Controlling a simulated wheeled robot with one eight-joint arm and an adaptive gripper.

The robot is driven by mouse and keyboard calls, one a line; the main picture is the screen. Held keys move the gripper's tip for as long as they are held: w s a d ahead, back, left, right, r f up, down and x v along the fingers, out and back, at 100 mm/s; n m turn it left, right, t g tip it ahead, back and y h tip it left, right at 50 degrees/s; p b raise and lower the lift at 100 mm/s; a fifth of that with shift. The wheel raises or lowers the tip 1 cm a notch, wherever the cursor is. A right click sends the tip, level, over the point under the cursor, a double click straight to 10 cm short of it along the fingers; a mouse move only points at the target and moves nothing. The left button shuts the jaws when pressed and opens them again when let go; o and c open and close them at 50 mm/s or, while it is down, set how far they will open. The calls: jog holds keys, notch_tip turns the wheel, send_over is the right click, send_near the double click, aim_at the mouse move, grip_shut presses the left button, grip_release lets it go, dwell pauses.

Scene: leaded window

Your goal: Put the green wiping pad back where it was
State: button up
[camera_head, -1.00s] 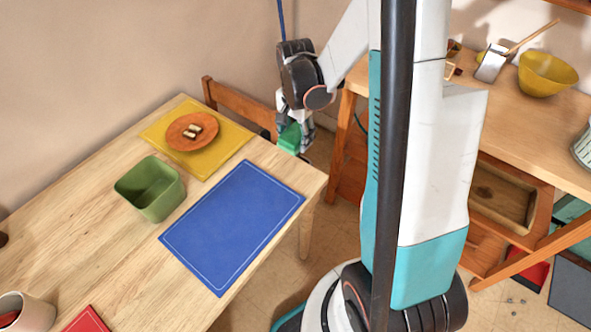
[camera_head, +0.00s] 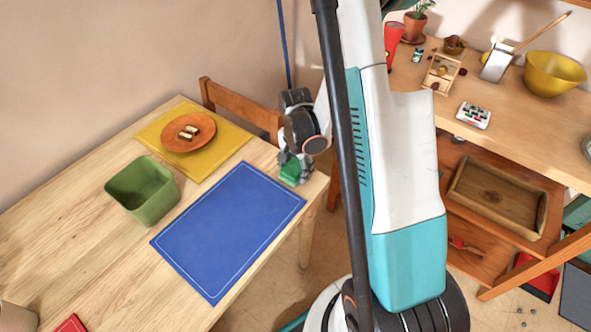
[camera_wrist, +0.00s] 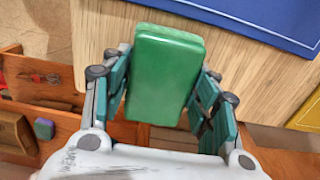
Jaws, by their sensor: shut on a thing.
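The green wiping pad (camera_wrist: 165,75) is between the fingers of my gripper (camera_wrist: 165,85) in the wrist view, with the table's bare wood behind it. In the head view the pad (camera_head: 290,173) shows as a small green block in my gripper (camera_head: 294,171), at the table's right corner, just right of the blue mat (camera_head: 230,230). My gripper is shut on the pad. I cannot tell whether the pad touches the tabletop.
A green bin (camera_head: 145,192) stands left of the blue mat. A yellow mat (camera_head: 225,140) bears an orange plate (camera_head: 178,138) with small pale pieces. A chair (camera_head: 240,110) stands behind the table. A workbench (camera_head: 500,115) with an open drawer (camera_head: 497,195) is at right.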

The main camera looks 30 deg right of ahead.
aim_at(295, 166)
jog(key=shift+f, duration=0.15)
jog(key=o, duration=1)
jog(key=shift+o, duration=0.2)
jog(key=shift+r, duration=0.2)
notch_tip(295, 166, up, 12)
jog(key=p, duration=0.5)
jog(key=shift+r, duration=0.1)
